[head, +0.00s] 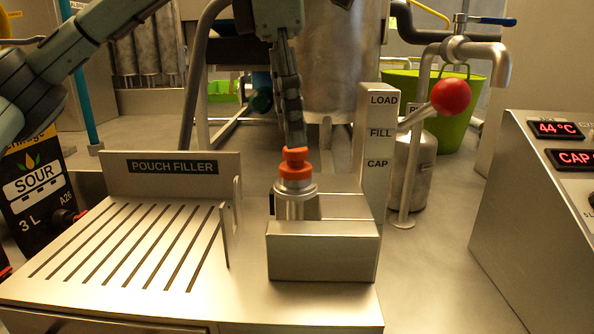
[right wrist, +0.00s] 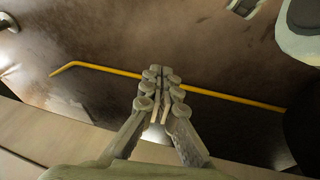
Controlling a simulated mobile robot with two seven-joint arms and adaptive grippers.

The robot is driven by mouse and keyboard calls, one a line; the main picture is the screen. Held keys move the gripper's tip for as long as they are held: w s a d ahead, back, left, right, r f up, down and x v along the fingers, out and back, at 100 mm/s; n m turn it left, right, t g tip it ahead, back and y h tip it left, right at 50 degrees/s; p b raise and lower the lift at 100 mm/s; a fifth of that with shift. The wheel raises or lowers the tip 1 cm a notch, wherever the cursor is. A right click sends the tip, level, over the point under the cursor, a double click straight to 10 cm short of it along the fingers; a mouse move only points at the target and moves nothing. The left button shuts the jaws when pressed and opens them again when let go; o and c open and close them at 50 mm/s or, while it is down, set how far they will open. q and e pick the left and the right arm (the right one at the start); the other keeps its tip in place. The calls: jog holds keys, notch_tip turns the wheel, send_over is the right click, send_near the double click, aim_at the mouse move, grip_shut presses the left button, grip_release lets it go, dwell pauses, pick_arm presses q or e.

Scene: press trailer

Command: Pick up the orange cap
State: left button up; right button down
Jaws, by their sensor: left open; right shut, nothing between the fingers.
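The orange cap (head: 295,163) sits on top of a silver cylindrical neck (head: 296,200) in the metal holder of the pouch filler. My left gripper (head: 296,143) comes down from above, with its fingertips right at the top of the cap. The fingers line up one behind the other in the head view, so the gap between them is hidden. It is open, and I cannot tell whether it touches the cap. My right gripper (right wrist: 157,118) shows in the right wrist view, shut and empty, away from the cap.
A slotted tray (head: 130,245) lies left of the holder. A post marked LOAD, FILL, CAP (head: 376,140) and a lever with a red ball (head: 451,97) stand close on the right. A yellow bent rod (right wrist: 110,69) crosses the right wrist view.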

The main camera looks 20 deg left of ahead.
aim_at(296, 150)
pick_arm(q)
jog(key=f, duration=0.4)
jog(key=shift+d+f, duration=0.3)
jog(key=shift+d, duration=0.05)
pick_arm(e)
jog(key=shift+v, duration=0.9)
jog(key=shift+d, duration=0.2)
pick_arm(q)
jog(key=c, duration=1.2)
jog(key=shift+c, duration=0.6)
jog(key=shift+r, duration=0.15)
